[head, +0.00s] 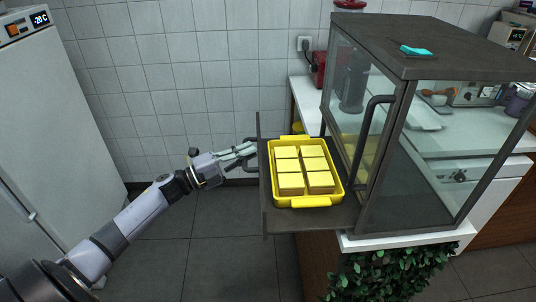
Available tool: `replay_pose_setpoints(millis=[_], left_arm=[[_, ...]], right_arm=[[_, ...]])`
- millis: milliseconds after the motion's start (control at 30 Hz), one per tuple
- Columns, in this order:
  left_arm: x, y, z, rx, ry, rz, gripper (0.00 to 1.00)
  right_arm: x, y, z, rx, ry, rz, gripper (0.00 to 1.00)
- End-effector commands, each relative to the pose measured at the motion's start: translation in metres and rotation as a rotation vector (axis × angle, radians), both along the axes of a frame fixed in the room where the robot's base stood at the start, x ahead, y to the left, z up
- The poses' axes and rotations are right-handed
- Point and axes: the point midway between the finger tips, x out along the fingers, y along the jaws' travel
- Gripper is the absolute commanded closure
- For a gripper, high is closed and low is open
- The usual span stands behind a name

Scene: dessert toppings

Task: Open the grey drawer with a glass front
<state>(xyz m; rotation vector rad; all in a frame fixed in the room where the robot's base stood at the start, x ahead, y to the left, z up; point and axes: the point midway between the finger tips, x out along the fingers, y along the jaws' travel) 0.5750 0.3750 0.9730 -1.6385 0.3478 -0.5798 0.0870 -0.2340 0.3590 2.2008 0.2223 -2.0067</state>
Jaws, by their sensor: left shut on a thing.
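The grey drawer (297,219) stands pulled out to the left from the grey-framed glass case (440,64). Its front panel (263,205) is seen almost edge-on. A yellow tray (333,197) with several pale yellow blocks (288,165) sits in the drawer. My left gripper (248,152) is at the outer side of the front panel, shut on the drawer's handle. My right gripper is not in view.
The case stands on a white counter (402,240). A second dark handle (376,128) is on the case's side. A turquoise item (416,50) lies on top. A white fridge (48,130) is at the left. Green plants (385,275) are below the counter. The floor between is clear.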

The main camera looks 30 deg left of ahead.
Motion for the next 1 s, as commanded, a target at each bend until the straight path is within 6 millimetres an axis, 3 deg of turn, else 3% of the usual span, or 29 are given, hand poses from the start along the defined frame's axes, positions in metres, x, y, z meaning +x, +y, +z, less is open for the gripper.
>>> replay_pose_setpoints(millis=[300, 700, 733, 1000], left_arm=[[-0.016, 0.022, -0.003, -0.002, 0.005, 0.000, 1.00], [-0.016, 0.024, -0.002, -0.002, 0.005, 0.000, 1.00], [-0.016, 0.024, -0.002, -0.002, 0.005, 0.000, 0.88], [-0.016, 0.024, -0.001, -0.001, 0.002, 0.001, 0.70]], right_arm=[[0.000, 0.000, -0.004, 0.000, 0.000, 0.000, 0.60], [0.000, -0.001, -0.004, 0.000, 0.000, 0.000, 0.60], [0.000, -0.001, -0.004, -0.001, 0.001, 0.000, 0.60], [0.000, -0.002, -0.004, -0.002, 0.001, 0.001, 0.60]])
